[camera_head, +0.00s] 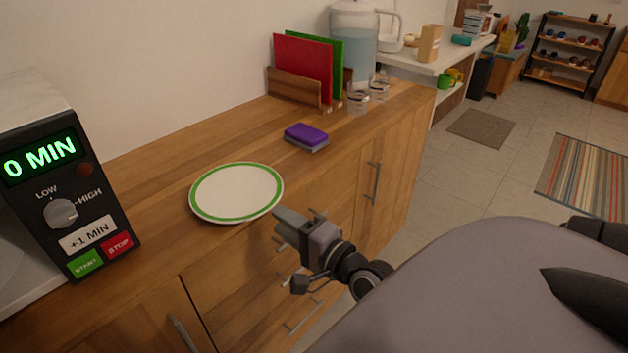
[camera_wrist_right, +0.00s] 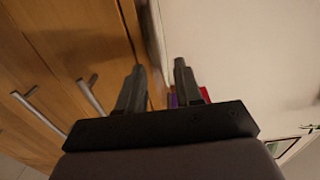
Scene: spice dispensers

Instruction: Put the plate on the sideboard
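A white plate with a green rim (camera_head: 237,192) lies flat on the wooden sideboard (camera_head: 215,143), near its front edge. My right gripper (camera_head: 283,222) is just in front of that edge, to the right of the plate and apart from it. In the right wrist view its two fingers (camera_wrist_right: 158,85) stand apart with nothing between them. My left gripper does not show in either view.
A microwave (camera_head: 65,190) stands at the left. A purple sponge (camera_head: 306,135) lies right of the plate. Red and green boards in a wooden rack (camera_head: 296,88), glasses (camera_head: 358,99) and a water dispenser (camera_head: 352,50) stand at the far end. Cabinet handles (camera_head: 374,182) stick out in front.

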